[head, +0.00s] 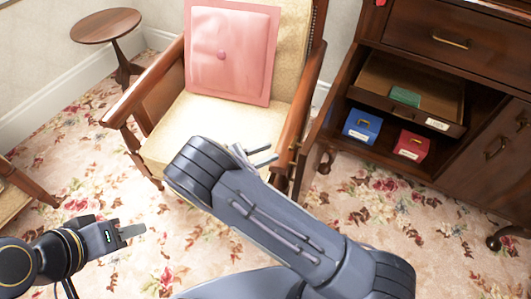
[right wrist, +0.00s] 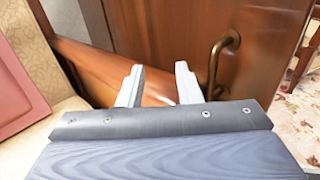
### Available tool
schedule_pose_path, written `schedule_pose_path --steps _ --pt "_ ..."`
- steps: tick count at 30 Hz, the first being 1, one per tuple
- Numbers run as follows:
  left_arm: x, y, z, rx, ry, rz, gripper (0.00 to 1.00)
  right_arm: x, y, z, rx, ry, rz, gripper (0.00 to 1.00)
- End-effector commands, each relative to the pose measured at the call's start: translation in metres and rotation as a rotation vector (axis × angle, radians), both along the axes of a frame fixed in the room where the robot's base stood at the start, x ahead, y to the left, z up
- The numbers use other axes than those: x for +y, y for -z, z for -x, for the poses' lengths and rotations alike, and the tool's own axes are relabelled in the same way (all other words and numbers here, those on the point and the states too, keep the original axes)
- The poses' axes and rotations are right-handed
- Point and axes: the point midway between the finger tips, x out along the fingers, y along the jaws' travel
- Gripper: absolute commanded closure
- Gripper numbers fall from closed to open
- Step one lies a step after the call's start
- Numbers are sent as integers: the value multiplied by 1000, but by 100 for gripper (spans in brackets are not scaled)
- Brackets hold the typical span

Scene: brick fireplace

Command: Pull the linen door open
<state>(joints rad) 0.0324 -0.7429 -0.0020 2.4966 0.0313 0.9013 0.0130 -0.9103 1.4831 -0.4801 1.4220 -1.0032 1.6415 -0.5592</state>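A dark wood cabinet stands at right in the head view. Its left door (head: 319,128) is swung out, seen nearly edge-on beside the chair. In the right wrist view a wooden door panel (right wrist: 188,28) with a curved brass handle (right wrist: 218,62) fills the upper middle. My right gripper (head: 260,155) is over the chair's right side; in the wrist view its fingers (right wrist: 158,88) are apart and empty, with the handle just right of them. The cabinet's right door (head: 492,152) is closed. My left gripper (head: 134,231) is over the carpet.
A chair with a pink cushion (head: 232,50) stands close left of the open door; its wooden armrest (right wrist: 100,72) is near my right fingers. Inside the cabinet are a pulled-out drawer (head: 400,100), a blue box (head: 362,127) and a red box (head: 412,145). Carpet before the cabinet is clear.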

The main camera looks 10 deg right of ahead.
Motion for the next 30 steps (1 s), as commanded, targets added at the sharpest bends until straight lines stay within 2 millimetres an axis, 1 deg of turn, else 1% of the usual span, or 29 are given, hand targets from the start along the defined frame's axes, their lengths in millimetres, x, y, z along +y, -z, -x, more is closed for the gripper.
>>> schedule_pose_path --steps 5,8,11,18,21,25,30 --pt "0 0 0 0 0 0 64 -1 0 1 2 3 1 69" --pt "0 -1 0 0 0 0 64 3 0 1 1 2 1 69" --pt "0 -2 0 0 0 0 64 16 0 4 1 0 0 69" --pt "0 -5 0 0 0 0 64 56 0 13 0 -2 0 69" --pt "0 -5 0 0 0 0 64 68 0 16 0 -2 0 69" --pt "0 -5 0 0 0 0 64 76 0 18 1 0 1 69" --pt "0 -5 0 0 0 0 64 77 0 18 2 1 1 69"
